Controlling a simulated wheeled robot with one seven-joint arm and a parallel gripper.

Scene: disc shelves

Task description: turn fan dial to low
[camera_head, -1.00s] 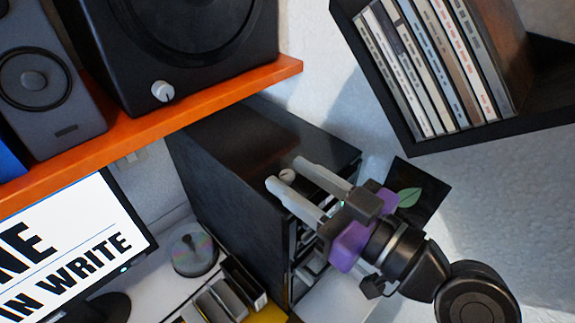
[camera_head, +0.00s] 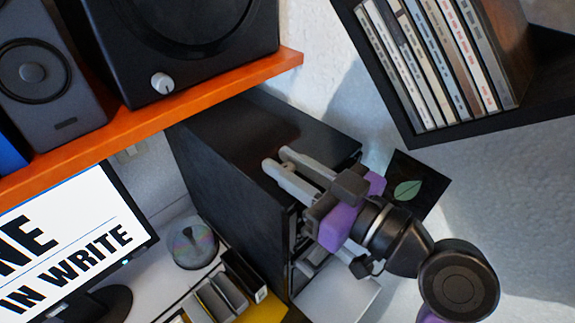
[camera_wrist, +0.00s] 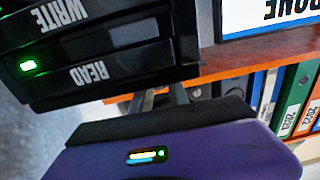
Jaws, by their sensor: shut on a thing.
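A small round dial sits on top of the black computer tower (camera_head: 225,165), near its front edge. It showed a second ago in the head view; now my fingers hide it. My gripper (camera_head: 278,160), with pale fingers and a purple body, is over the tower's top and shut on the dial. Its fingers are close together there. The dial's pointer and markings are hidden. In the wrist view, the tower's black drive fronts (camera_wrist: 110,45) read WRITE and READ upside down, beside a green light; the fingertips are out of sight behind them.
An orange shelf (camera_head: 215,97) with a black speaker (camera_head: 215,60) and its white knob (camera_head: 162,83) stands left of my gripper. A dark CD shelf (camera_head: 410,135) hangs on the wall at upper right. A monitor (camera_head: 70,245) and disc stack (camera_head: 194,247) are below left.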

